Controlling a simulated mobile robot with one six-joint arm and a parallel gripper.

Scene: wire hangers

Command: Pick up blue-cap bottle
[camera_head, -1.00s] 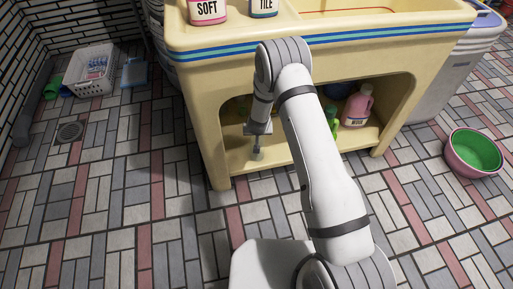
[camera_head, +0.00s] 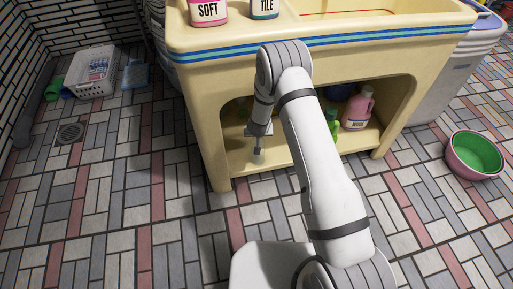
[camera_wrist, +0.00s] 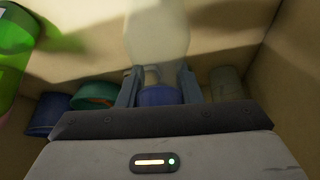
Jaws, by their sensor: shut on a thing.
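My gripper (camera_wrist: 157,76) points down into the open shelf under the cream sink, seen in the wrist view. Its two grey fingers are shut on the blue-cap bottle. The bottle's blue cap (camera_wrist: 157,97) shows between the fingers, and its pale whitish body (camera_wrist: 157,35) extends away beyond them. In the head view my gripper (camera_head: 257,143) is small, with the pale bottle (camera_head: 258,157) just below it near the shelf floor. I cannot tell whether the bottle touches the shelf.
The cream sink unit (camera_head: 205,150) surrounds the gripper. Green (camera_head: 332,120) and pink (camera_head: 358,106) bottles stand to the right on the shelf. In the wrist view, a blue cap (camera_wrist: 47,112) and a teal cap (camera_wrist: 92,95) are left of the gripper. Open tiled floor lies in front.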

